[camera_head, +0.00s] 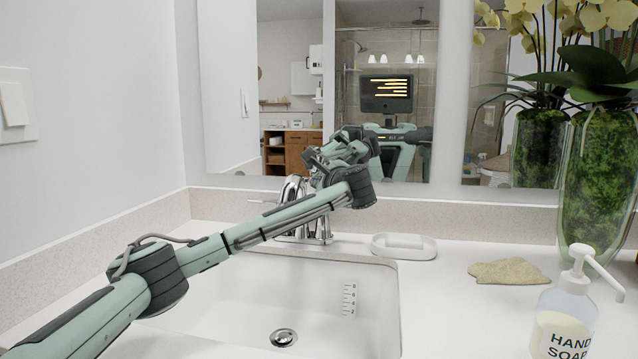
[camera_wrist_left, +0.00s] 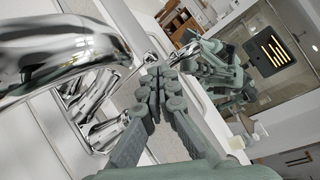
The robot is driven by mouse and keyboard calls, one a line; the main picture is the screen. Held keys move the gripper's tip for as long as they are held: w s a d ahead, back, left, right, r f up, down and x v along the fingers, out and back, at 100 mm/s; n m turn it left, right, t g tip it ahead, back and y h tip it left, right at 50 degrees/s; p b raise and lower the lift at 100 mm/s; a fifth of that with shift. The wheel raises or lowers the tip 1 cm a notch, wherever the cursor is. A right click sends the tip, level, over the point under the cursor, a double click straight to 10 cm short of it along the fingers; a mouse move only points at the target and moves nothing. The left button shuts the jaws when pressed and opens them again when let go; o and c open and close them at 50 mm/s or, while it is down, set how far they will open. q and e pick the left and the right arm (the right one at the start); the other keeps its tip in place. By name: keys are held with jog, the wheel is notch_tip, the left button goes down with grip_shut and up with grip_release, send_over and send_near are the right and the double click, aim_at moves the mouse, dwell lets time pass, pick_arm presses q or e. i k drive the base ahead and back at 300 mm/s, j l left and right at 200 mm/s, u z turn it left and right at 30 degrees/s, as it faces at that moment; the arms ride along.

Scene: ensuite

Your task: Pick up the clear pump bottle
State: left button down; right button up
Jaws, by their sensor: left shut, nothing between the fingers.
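The clear pump bottle (camera_head: 566,312) stands upright on the counter at the lower right of the head view. It has a white pump and a "HAND SOAP" label, and its base is cut off by the frame. My left gripper (camera_head: 318,163) is beside the chrome faucet behind the sink, far to the left of the bottle. In the left wrist view its fingers (camera_wrist_left: 165,80) are closed together with nothing between them. My right gripper is not in view.
The chrome faucet (camera_head: 292,190) is close to my left gripper. A white soap dish (camera_head: 404,247), a beige cloth (camera_head: 508,272) and a glass vase with orchids (camera_head: 596,190) stand on the counter. The sink (camera_head: 250,300) is empty. A mirror (camera_head: 290,90) reflects me.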

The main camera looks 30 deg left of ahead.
aim_at(565, 318)
jog(key=k+l, duration=0.2)
jog(key=l, duration=0.15)
jog(key=k+l, duration=0.2)
jog(key=k, duration=0.3)
jog(key=k+l, duration=0.15)
jog(key=k, duration=0.3)
jog(key=k+l, duration=0.2)
jog(key=k, duration=0.3)
